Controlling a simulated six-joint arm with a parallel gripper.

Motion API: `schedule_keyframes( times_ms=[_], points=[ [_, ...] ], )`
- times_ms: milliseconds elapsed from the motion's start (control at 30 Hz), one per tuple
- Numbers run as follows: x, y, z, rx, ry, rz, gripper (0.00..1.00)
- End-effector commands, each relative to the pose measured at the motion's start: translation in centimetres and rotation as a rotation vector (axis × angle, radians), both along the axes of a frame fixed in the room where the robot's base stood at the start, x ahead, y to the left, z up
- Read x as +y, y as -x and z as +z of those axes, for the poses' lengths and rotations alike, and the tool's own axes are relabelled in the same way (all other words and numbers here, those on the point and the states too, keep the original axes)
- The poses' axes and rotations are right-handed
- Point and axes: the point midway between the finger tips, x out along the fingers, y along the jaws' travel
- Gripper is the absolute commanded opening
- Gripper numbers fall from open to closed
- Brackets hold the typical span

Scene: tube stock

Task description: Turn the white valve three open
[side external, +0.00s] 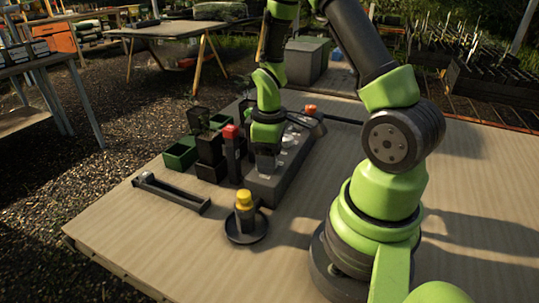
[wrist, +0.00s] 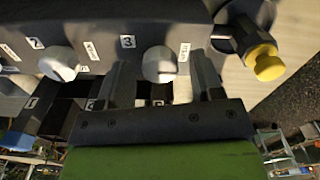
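The dark valve block (side external: 268,188) lies on the table under my gripper. In the wrist view, white valve three (wrist: 159,64) is a round knob on its face below a label reading 3. White valve two (wrist: 59,63) is to its left, by a label reading 2. My gripper (wrist: 163,78) is open, with one finger on each side of valve three and a visible gap on both sides. The knob's pointing direction is unclear. In the side view, my gripper (side external: 265,165) points down at the block and hides part of it.
A yellow-capped post (side external: 244,203) on a round base stands in front of the block. A red-topped post (side external: 231,150), black pots (side external: 210,160) and a green pot (side external: 181,154) stand left. A narrow dark tray (side external: 170,194) lies nearby. The table's front is clear.

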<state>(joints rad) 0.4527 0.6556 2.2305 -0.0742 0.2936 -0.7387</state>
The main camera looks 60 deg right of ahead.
Motion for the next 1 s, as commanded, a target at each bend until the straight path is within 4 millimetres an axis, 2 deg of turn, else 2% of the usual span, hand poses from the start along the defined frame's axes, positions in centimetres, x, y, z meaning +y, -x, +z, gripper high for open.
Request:
schedule_keyframes(
  times_ms=[367, 467, 800, 1000],
  points=[
    [0.0, -0.1, 0.5, -0.002, 0.002, -0.002, 0.61],
    [-0.1, -0.1, 1.7, -0.005, 0.002, -0.001, 0.61],
    [0.0, -0.1, 7.9, -0.007, 0.003, -0.002, 0.61],
    [0.0, 0.0, 9.7, -0.001, 0.001, -0.001, 0.61]
  ],
)
